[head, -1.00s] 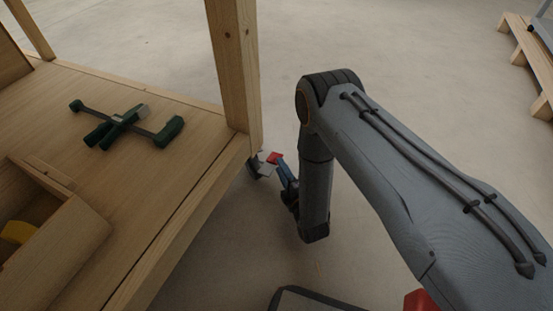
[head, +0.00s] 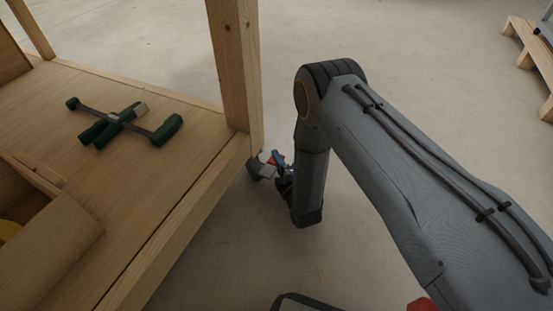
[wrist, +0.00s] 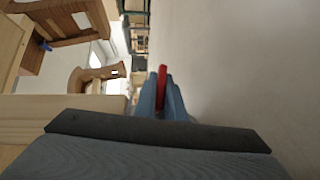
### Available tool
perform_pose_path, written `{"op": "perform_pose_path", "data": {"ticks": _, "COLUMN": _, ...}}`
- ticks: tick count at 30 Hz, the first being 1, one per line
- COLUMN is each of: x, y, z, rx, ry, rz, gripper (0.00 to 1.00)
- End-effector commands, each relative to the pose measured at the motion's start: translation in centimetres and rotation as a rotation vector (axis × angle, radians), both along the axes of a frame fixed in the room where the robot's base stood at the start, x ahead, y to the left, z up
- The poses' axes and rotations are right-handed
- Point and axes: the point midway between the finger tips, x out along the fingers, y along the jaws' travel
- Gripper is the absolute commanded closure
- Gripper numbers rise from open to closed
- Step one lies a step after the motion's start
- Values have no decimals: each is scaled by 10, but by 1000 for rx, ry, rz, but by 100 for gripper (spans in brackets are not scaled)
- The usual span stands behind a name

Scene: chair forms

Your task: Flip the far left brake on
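In the head view a caster (head: 256,164) shows only partly, as grey and dark parts at the foot of the wooden frame's near corner post.
The wooden platform (head: 190,190) and its upright post (head: 234,70) stand close left of my gripper. A green clamp-like tool (head: 122,122) and a wooden box (head: 55,245) are on the platform. A pallet (head: 530,65) lies far right. The floor beyond is clear.

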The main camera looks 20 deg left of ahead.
Motion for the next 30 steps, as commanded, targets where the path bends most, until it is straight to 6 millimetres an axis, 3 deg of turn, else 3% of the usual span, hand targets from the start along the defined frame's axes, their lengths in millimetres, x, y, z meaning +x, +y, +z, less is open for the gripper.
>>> {"op": "perform_pose_path", "data": {"ticks": 24, "x": -1, "y": 0, "z": -5, "rx": 9, "ry": 126, "rz": 0, "gripper": 100}}
{"op": "perform_pose_path", "data": {"ticks": 25, "x": -1, "y": 0, "z": -5, "rx": 9, "ry": 126, "rz": 0, "gripper": 86}}
{"op": "perform_pose_path", "data": {"ticks": 27, "x": -1, "y": 0, "z": -5, "rx": 9, "ry": 126, "rz": 0, "gripper": 74}}
{"op": "perform_pose_path", "data": {"ticks": 30, "x": -1, "y": 0, "z": -5, "rx": 10, "ry": 125, "rz": 0, "gripper": 72}}
